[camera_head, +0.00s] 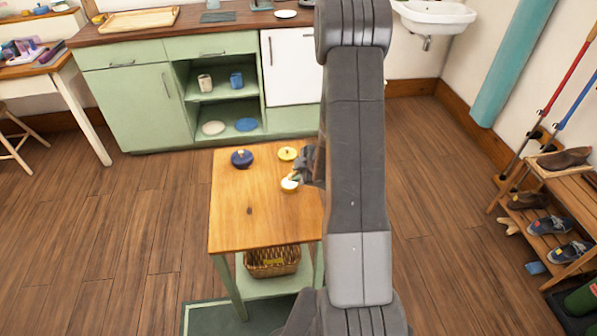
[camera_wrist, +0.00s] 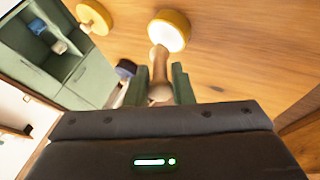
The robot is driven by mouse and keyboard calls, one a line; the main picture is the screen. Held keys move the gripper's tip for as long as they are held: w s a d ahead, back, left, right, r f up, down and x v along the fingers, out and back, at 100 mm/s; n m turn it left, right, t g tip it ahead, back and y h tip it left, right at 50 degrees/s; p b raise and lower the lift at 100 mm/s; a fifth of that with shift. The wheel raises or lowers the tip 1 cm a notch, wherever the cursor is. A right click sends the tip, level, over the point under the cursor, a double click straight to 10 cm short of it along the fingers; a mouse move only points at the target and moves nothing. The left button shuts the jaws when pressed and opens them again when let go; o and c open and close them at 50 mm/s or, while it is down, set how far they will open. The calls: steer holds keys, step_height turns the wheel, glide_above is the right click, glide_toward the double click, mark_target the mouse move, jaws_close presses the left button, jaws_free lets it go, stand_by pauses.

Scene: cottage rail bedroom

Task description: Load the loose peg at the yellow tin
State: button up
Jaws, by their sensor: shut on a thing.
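My gripper (camera_head: 301,170) is over the right side of the small wooden table (camera_head: 238,217). In the wrist view my gripper (camera_wrist: 157,88) is shut on a pale wooden peg (camera_wrist: 159,66) with a rounded near end. The peg's far end meets the edge of a round yellow tin with a pale top (camera_wrist: 170,30) in that view; I cannot tell whether it touches or goes in. The same tin shows in the head view (camera_head: 290,185), partly behind my gripper. A second yellow round piece (camera_head: 288,153) with a small knob stands behind it, also in the wrist view (camera_wrist: 96,17).
A dark blue round piece (camera_head: 241,158) with a knob stands at the table's back left. A wicker basket (camera_head: 272,262) sits on the lower shelf. Green cabinets (camera_head: 135,107) stand behind, and a shoe rack (camera_head: 560,219) is at right. The table's front left is clear.

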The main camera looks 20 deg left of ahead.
steer(key=shift+f+b, duration=0.4)
steer(key=shift+f, duration=0.2)
stand_by(1.2)
step_height(320, 180, up, 7)
steer(key=p, duration=0.7)
steer(key=shift+r, duration=0.1)
stand_by(0.7)
